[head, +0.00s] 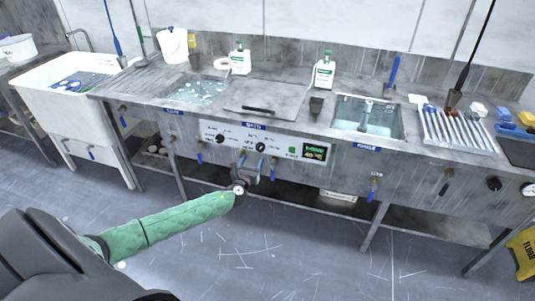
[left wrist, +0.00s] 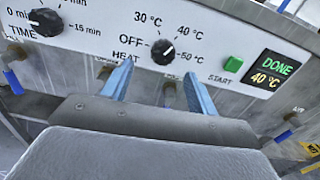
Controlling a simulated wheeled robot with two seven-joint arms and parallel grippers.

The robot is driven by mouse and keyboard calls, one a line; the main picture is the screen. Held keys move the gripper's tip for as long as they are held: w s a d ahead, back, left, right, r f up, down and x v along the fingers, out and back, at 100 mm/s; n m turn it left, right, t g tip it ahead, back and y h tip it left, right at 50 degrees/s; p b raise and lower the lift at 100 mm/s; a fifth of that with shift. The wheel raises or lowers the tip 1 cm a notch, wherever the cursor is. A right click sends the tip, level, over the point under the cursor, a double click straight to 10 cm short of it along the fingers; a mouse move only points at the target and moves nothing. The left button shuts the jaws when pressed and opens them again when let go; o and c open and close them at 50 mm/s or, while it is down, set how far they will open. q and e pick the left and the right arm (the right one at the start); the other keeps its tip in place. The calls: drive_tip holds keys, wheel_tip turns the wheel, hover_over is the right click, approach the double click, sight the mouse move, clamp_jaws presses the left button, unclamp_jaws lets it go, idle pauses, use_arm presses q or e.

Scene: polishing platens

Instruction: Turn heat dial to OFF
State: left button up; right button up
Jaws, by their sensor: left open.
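The black heat dial (left wrist: 161,52) is on the white control panel in the left wrist view, with OFF printed to its left and 30, 40 and 50 °C around it. Its light pointer mark appears to face up and right, toward 40 °C. The heat dial also shows in the head view (head: 261,147). My left gripper (left wrist: 157,75) is open, its two blue fingers apart just below the dial to the left and right, with nothing between them. In the head view my left gripper (head: 242,181) is in front of the panel, below the dial. My right gripper is not in view.
A time dial (left wrist: 46,22) is left of the heat dial. A green start button (left wrist: 233,64) and a display (left wrist: 268,70) reading DONE 40 °C are to the right. Blue-handled valves, such as one (head: 199,157), hang below the panel. The floor in front is clear.

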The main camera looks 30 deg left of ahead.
sight(259, 149)
use_arm(q)
drive_tip(key=shift+m, duration=0.8)
drive_tip(key=shift+d+f+p+x, duration=0.15)
drive_tip(key=shift+p+x, duration=0.25)
drive_tip(key=shift+x, duration=1.55)
drive_tip(key=shift+d+f+p+x, duration=0.1)
drive_tip(key=shift+p+x, duration=0.25)
drive_tip(key=shift+x, duration=1.55)
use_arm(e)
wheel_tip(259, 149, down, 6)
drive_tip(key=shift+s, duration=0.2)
use_arm(q)
drive_tip(key=shift+w, duration=0.1)
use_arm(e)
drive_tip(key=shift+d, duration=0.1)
use_arm(q)
drive_tip(key=c, duration=1)
